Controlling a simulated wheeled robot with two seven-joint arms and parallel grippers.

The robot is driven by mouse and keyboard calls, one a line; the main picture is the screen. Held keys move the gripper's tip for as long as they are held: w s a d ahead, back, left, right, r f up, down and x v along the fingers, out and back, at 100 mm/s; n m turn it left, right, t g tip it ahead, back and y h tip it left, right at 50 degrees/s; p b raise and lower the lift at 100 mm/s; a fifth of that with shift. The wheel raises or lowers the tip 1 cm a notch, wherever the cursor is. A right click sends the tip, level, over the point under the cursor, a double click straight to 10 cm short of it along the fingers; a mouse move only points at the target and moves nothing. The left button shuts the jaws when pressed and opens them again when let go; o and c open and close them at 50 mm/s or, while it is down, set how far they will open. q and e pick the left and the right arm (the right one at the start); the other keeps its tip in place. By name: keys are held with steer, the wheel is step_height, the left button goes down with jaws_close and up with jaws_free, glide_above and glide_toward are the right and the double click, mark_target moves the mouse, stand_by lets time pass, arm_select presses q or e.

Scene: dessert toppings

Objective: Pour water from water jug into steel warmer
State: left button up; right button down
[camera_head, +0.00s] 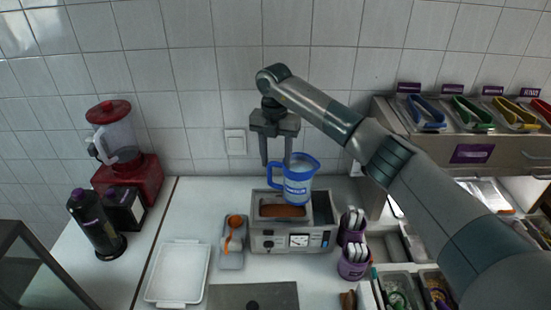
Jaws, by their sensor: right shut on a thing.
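The water jug (298,187) is clear with a blue rim, blue band and blue handle. My right gripper (276,161) points down at the jug's left side and is shut on it, by the handle side. I cannot tell whether water is in the jug. My left gripper is not in view.
A red blender (128,175) and dark bottles (95,225) stand at the left. A white tray (178,273) and an orange scoop on a grey holder (232,255) lie left of the warmer. Purple cups (353,262) stand at its right.

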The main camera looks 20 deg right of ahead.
steer(key=shift+s+r, duration=0.15)
steer(key=shift+r, duration=0.1)
steer(key=shift+f, duration=0.15)
steer(key=shift+s+d+t+y, duration=0.25)
steer(key=shift+d+t+y, duration=0.3)
steer(key=shift+y, duration=0.3)
steer(key=shift+s+d+t+y, duration=0.25)
steer(key=shift+d+t+y, duration=0.25)
steer(key=shift+y, duration=0.35)
steer(key=shift+a, duration=0.2)
steer(key=shift+s+d+b, duration=0.1)
steer(key=shift+d+b, duration=0.25)
steer(key=shift+b, duration=0.05)
steer(key=shift+d+r+y, duration=0.1)
steer(key=shift+r+y, duration=0.25)
steer(key=shift+y, duration=0.05)
steer(key=shift+s+d+t+b, duration=0.1)
steer(key=shift+t+b, duration=0.15)
steer(key=shift+b, duration=0.2)
steer(key=shift+s+d+r+t+y+b, duration=0.3)
steer(key=shift+d+y+b, duration=0.1)
steer(key=shift+y+b, duration=0.4)
stand_by(0.6)
